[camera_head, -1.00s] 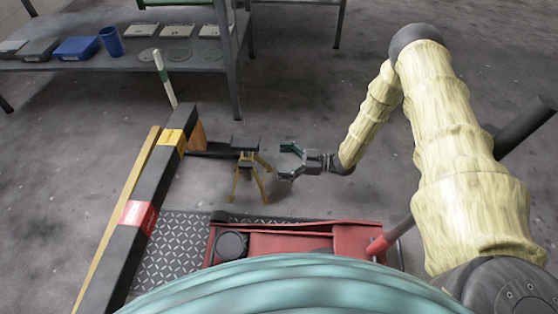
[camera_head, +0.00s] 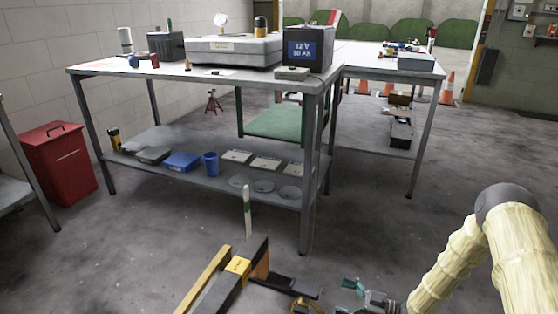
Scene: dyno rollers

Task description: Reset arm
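My gripper (camera_head: 345,297) is at the bottom edge of the head view, right of centre, low over the floor. Its fingers point left and stand apart with nothing seen between them; the lower finger is partly cut off by the frame. My arm (camera_head: 468,245), in a pale yellow sleeve, is bent, with its elbow at the lower right. Just left of the gripper is a small yellow-legged stand (camera_head: 303,304) with a dark top, partly cut off. The gripper appears apart from it.
A red bin (camera_head: 58,165) is at left. Floor right of the bench is open.

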